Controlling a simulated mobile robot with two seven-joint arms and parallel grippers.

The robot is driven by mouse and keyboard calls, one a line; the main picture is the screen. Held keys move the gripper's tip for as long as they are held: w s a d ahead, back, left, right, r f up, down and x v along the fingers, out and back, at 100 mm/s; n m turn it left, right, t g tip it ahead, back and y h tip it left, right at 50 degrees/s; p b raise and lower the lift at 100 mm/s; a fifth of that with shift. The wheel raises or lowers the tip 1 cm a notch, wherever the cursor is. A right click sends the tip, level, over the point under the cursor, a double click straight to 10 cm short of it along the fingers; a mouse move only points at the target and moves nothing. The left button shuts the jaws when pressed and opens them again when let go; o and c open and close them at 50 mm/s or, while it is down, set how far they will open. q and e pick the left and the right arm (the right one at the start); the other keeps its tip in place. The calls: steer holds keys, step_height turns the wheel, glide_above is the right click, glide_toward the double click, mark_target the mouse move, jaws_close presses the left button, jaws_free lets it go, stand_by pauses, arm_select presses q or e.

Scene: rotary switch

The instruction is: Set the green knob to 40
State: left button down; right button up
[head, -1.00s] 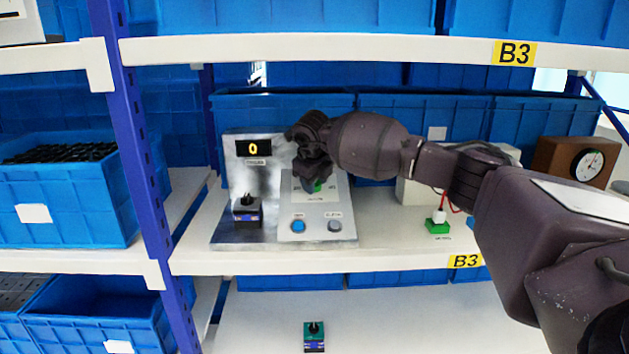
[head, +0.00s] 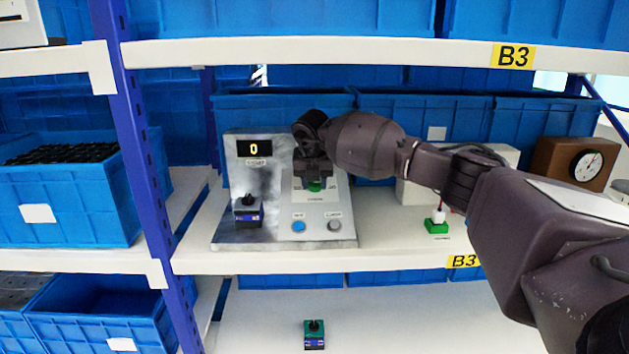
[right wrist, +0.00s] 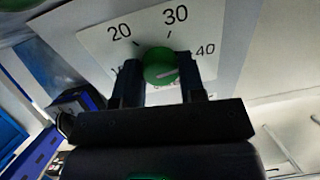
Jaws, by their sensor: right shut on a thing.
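The green knob (right wrist: 160,67) sits on a white dial plate (right wrist: 107,38) marked 20, 30 and 40 in the right wrist view. A pale line on its face points right, roughly toward the 40 side. My right gripper (right wrist: 163,78) is shut on it, one finger on each side. In the head view only a bit of the green knob (head: 315,187) shows below my right gripper (head: 314,178). The display (head: 254,149) on the metal panel reads 0. My left gripper is out of view.
A blue button (head: 298,226) and a grey button (head: 334,225) sit below the dial. A black-knobbed switch box (head: 248,212) stands left. A green-based switch (head: 437,226) and a clock (head: 587,164) are to the right.

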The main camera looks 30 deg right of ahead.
steer(key=shift+r+m, duration=0.1)
steer(key=shift+m, duration=0.6)
steer(key=o, duration=0.9)
steer(key=shift+o, duration=0.2)
steer(key=v, duration=1)
steer(key=shift+r, duration=0.3)
steer(key=shift+s+a, duration=0.1)
steer(key=shift+s, duration=0.05)
